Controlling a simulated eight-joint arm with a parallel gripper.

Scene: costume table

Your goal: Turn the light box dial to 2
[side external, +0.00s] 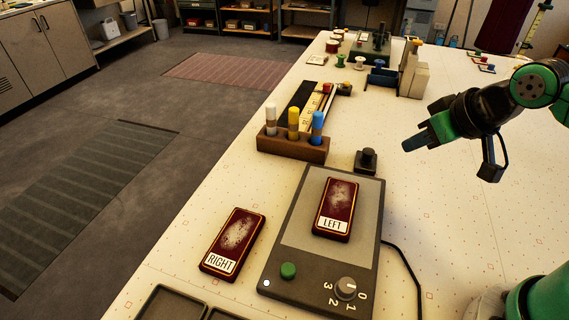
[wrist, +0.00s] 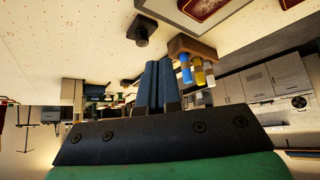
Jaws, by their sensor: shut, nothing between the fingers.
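The light box (side external: 296,257) is a dark grey slab with a pale panel, lying on the table. Its dial (side external: 346,288) is a round knob at the near right corner, with 0, 1, 2 and 3 marked around it. I cannot tell surely which number the dial points at. A green button (side external: 288,270) and a small white light (side external: 266,283) are at the near left. My gripper (side external: 407,146) is shut and empty, above the table beyond and right of the box, well away from the dial. The wrist view shows the blue fingers (wrist: 160,64) together; the dial is out of that view.
A maroon card labelled LEFT (side external: 336,204) lies on the panel; one labelled RIGHT (side external: 234,240) lies left of the box. A small black knobbed block (side external: 367,160) and a wooden pen holder (side external: 292,145) stand beyond. A cable (side external: 408,262) runs along the right.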

